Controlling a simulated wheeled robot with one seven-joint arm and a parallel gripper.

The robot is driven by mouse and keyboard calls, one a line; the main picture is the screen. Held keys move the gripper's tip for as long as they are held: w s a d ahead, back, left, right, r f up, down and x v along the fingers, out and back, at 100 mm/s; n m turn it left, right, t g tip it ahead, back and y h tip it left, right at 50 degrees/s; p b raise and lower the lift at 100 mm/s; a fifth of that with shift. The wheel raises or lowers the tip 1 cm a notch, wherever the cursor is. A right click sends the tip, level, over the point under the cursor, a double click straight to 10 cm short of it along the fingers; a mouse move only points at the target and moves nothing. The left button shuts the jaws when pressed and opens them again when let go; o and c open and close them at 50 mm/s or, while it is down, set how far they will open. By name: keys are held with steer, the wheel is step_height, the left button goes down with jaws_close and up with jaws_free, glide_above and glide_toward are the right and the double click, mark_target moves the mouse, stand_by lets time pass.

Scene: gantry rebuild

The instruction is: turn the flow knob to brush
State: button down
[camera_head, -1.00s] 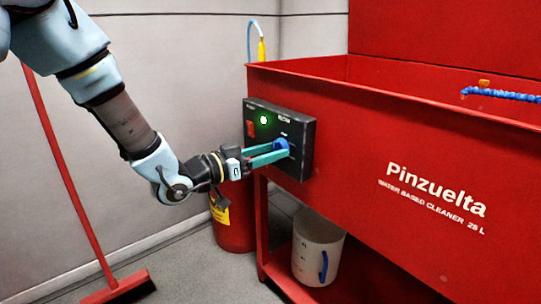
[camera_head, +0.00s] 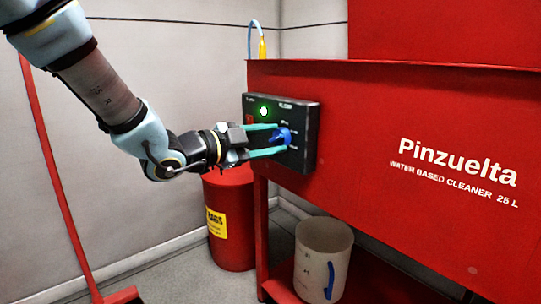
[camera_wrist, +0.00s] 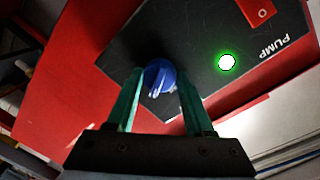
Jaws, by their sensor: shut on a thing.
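The blue flow knob (camera_head: 282,135) is on the dark control panel (camera_head: 308,120) at the front left of the red cleaner tank. My gripper (camera_head: 279,139) reaches it from the left, with one teal finger above and one below. The wrist view shows the knob (camera_wrist: 158,78) between my two fingers (camera_wrist: 159,88), which are shut on it. A pale mark shows on the knob's face. The fingers partly cover the panel, and the position labels around the knob are too small to read, so I cannot tell which one it points to.
A lit green lamp (camera_head: 264,111) and a red switch (camera_wrist: 256,10) marked PUMP are on the panel. The red tank (camera_head: 420,125) fills the right side. A red broom handle (camera_head: 53,170) leans at left.

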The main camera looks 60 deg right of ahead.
steer(key=m+b, duration=0.4)
steer(key=b, duration=0.1)
steer(key=m+b, duration=0.2)
steer(key=b, duration=0.1)
steer(key=shift+s+f+t, duration=0.1)
steer(key=shift+f+t, duration=0.2)
steer(key=shift+t, duration=0.1)
steer(key=m+b, duration=0.3)
steer(key=b, duration=0.2)
steer(key=shift+r+m+b, duration=0.1)
steer(key=shift+m+b, duration=0.2)
steer(key=shift+m, duration=0.1)
steer(key=shift+r+m+t+b, duration=0.15)
steer(key=shift+m+t+b, duration=0.15)
steer(key=shift+m+b, duration=0.5)
steer(key=shift+r, duration=0.1)
steer(key=shift+c, duration=1.4)
jaws_free()
steer(key=shift+r, duration=0.1)
